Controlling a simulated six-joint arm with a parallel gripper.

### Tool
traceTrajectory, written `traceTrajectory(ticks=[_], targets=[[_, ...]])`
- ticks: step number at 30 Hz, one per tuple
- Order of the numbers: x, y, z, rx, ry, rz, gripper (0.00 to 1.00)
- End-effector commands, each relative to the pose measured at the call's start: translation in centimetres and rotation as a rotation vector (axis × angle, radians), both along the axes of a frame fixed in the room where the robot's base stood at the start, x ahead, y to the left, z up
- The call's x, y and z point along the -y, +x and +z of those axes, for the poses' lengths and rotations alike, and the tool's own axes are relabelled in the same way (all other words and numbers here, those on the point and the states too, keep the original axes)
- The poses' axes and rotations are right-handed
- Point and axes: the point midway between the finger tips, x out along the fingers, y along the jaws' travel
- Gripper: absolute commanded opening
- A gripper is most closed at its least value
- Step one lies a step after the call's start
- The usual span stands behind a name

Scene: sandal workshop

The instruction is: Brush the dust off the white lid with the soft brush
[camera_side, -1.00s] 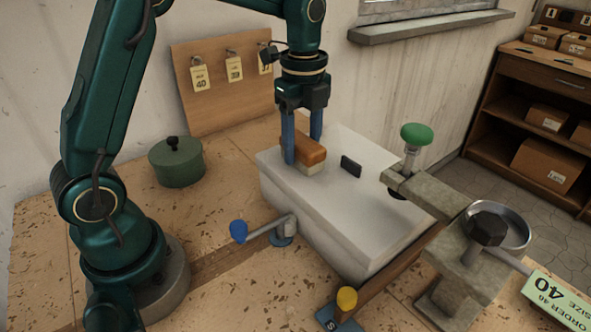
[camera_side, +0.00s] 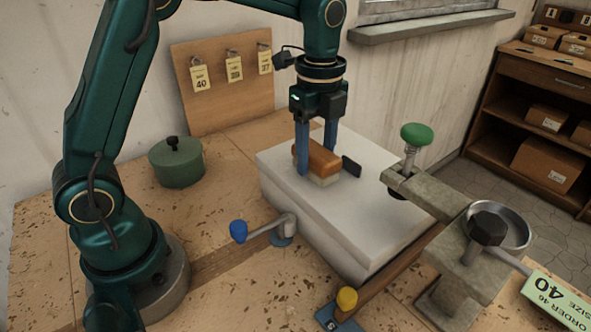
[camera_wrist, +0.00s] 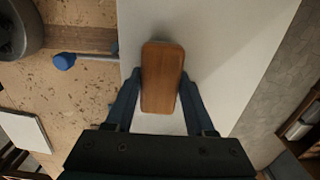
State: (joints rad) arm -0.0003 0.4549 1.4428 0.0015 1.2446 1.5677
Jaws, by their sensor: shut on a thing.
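The white lid (camera_side: 375,212) tops a pale box on the workbench in the side view, and it fills the middle of the wrist view (camera_wrist: 222,60). My gripper (camera_side: 317,160) is shut on the soft brush (camera_side: 322,158), which has a brown wooden back and pale bristles below. The brush is over the far left part of the lid, its bristles at the lid surface. In the wrist view the brush's wooden back (camera_wrist: 162,78) lies between my two blue fingers. A small black handle (camera_side: 351,166) stands on the lid close to the brush's right. I cannot make out dust.
A blue-knobbed lever (camera_side: 239,231) is at the box's near left side. A green-knobbed clamp (camera_side: 416,135) reaches over the lid's right corner. A yellow knob (camera_side: 347,299) stands in front. A green round pot (camera_side: 177,163) sits at left.

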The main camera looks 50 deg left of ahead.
Motion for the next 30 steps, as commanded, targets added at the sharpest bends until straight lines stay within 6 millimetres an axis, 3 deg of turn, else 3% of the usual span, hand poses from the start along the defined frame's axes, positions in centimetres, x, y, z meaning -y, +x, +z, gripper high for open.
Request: traceTrajectory(ticks=[14,30], targets=[[0.6,0.0,0.0,0.0,0.0,0.0,0.1],[4.1,0.0,-0.1,0.0,0.0,-0.002,0.1]])
